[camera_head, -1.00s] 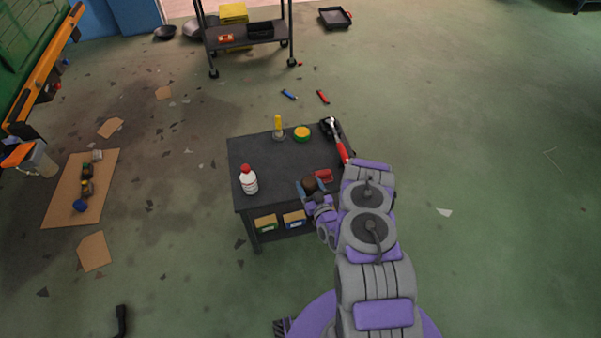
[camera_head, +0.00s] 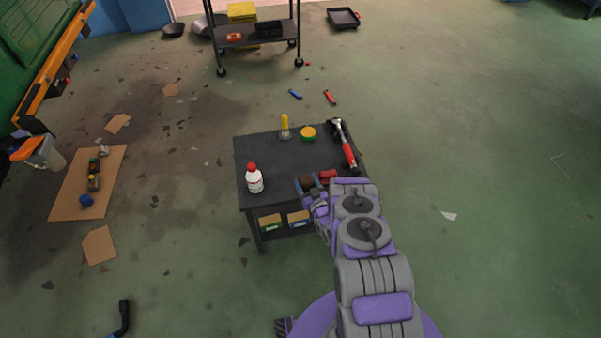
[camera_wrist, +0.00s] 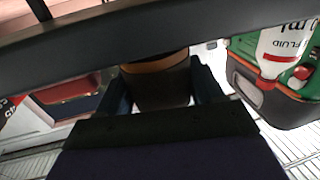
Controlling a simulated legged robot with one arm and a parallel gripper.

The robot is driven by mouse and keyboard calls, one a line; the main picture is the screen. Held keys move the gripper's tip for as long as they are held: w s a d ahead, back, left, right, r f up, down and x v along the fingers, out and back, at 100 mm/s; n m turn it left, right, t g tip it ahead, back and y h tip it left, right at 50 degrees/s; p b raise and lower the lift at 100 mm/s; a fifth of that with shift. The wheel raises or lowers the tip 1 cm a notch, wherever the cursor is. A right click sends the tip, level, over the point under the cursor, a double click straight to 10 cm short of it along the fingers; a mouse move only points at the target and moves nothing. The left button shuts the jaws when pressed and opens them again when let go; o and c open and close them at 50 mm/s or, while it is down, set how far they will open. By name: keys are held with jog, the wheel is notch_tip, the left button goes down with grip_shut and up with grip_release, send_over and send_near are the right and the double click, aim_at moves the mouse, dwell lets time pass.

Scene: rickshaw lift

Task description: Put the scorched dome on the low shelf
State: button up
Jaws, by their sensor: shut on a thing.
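The dark brown scorched dome (camera_head: 307,181) is between the jaws of my gripper (camera_head: 308,186), at the front of the dark table (camera_head: 285,158). In the wrist view, the dome (camera_wrist: 157,88) sits between the two blue fingers of my gripper (camera_wrist: 160,86), and its upper part is hidden by a dark bar. My gripper is shut on it. Whether the dome touches the tabletop, I cannot tell. Under the tabletop, a low level holds a green-labelled box (camera_head: 270,222) and a blue-labelled box (camera_head: 298,219); my arm hides its right side.
A white bottle with a red cap (camera_head: 254,180) stands left of my gripper. A cart (camera_head: 262,36) stands behind. Floor at right is mostly clear.

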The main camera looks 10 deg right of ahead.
aim_at(303, 177)
jog(key=shift+w+a, duration=0.15)
jog(key=shift+w, duration=0.6)
jog(key=shift+w+a, duration=0.1)
jog(key=shift+w, duration=0.65)
jog(key=w, duration=0.1)
jog(key=w+b, duration=0.1)
jog(key=w, duration=0.1)
jog(key=shift+w+a+f+b, duration=0.1)
jog(key=shift+a+f+b, duration=0.15)
jog(key=shift+a+b, duration=0.1)
jog(key=shift+f, duration=0.2)
jog(key=shift+r, duration=0.1)
jog(key=o, duration=1.1)
jog(key=shift+s+d, duration=0.1)
jog(key=shift+s, duration=0.15)
